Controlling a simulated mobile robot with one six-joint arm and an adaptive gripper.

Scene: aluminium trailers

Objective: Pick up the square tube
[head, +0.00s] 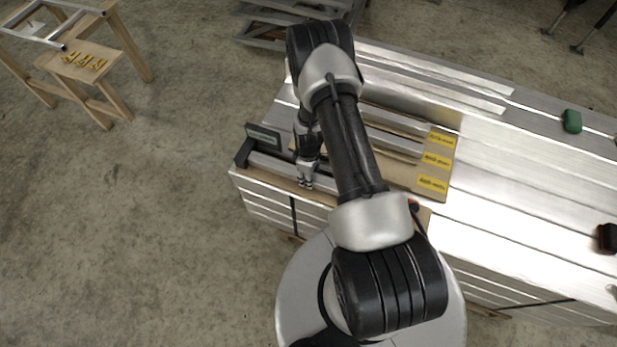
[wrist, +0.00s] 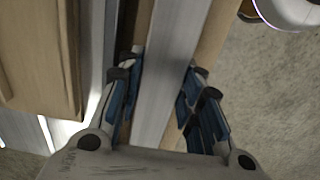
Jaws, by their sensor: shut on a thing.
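The square tube (head: 272,166) is a long grey metal bar lying along the front left edge of the stacked aluminium. Its far end is near a black block. My gripper (head: 306,183) reaches down over it, with the arm crossing above and hiding part of the scene. In the wrist view, the tube (wrist: 168,55) runs up the picture between the two blue-padded fingers of my gripper (wrist: 162,100), one on each side. The gripper is shut on the tube. The tube's near end is hidden behind the gripper's body.
A green object (head: 572,121) and a dark tool (head: 607,238) lie right. A wooden stand (head: 131,48) is upper left.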

